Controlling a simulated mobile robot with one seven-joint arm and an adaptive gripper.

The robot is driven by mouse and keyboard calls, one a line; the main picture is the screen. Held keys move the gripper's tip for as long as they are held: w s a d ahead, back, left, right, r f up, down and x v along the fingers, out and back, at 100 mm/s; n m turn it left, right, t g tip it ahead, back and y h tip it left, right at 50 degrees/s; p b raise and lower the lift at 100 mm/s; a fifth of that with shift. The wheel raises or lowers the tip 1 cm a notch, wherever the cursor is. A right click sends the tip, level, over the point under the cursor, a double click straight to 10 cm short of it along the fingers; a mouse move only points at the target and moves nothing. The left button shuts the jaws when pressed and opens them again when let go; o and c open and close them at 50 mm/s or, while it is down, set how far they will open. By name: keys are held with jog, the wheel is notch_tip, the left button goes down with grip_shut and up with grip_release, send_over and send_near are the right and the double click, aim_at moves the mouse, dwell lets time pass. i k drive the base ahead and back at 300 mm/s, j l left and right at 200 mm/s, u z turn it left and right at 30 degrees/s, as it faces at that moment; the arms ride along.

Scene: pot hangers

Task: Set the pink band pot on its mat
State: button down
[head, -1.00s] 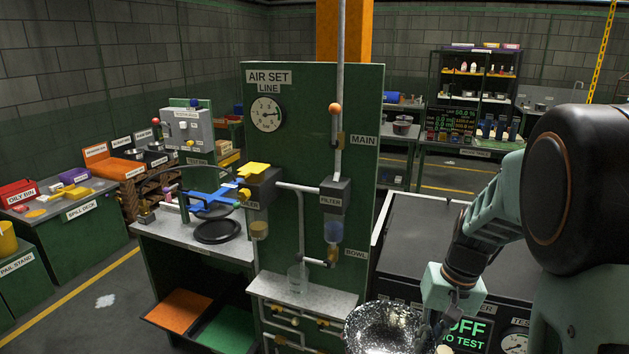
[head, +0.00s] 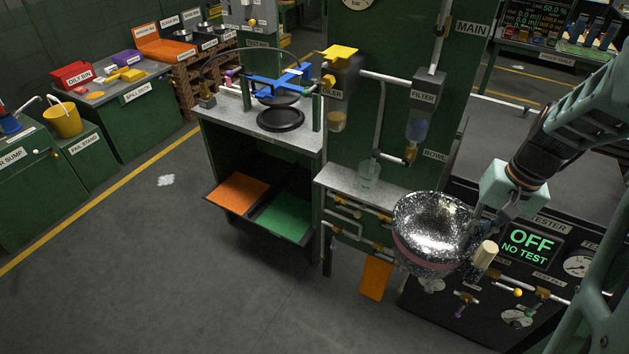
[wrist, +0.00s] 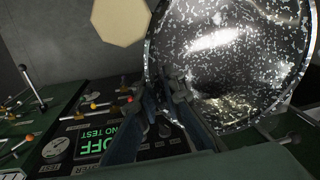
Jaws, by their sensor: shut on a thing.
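The pink band pot (head: 435,235) is a black-and-white speckled bowl with a pink band round its outside and a pale handle (head: 486,254). My gripper (head: 480,218) is shut on the pot's right rim and holds it up in front of the tester. In the wrist view the fingers (wrist: 165,88) close at the rim, with the shiny inside of the pot (wrist: 230,55) beyond. An orange mat (head: 238,191) and a green mat (head: 283,217) lie in a low dark tray at the bench's foot. I cannot tell which mat is the pot's.
The tester panel (head: 530,240) reads OFF, NO TEST, behind and right of the pot. A clear cup (head: 368,174) stands on the small ledge left of the pot. An orange flap (head: 376,277) hangs below the ledge. The floor (head: 200,290) at the front left is clear.

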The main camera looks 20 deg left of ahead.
aim_at(237, 194)
jog(key=i+j+z, duration=0.2)
jog(key=j, duration=0.85)
jog(key=j+z, duration=0.15)
jog(key=j, duration=0.85)
jog(key=k+j+z, duration=0.2)
jog(key=j, duration=0.85)
jog(key=j+z, duration=0.15)
jog(key=j, duration=0.9)
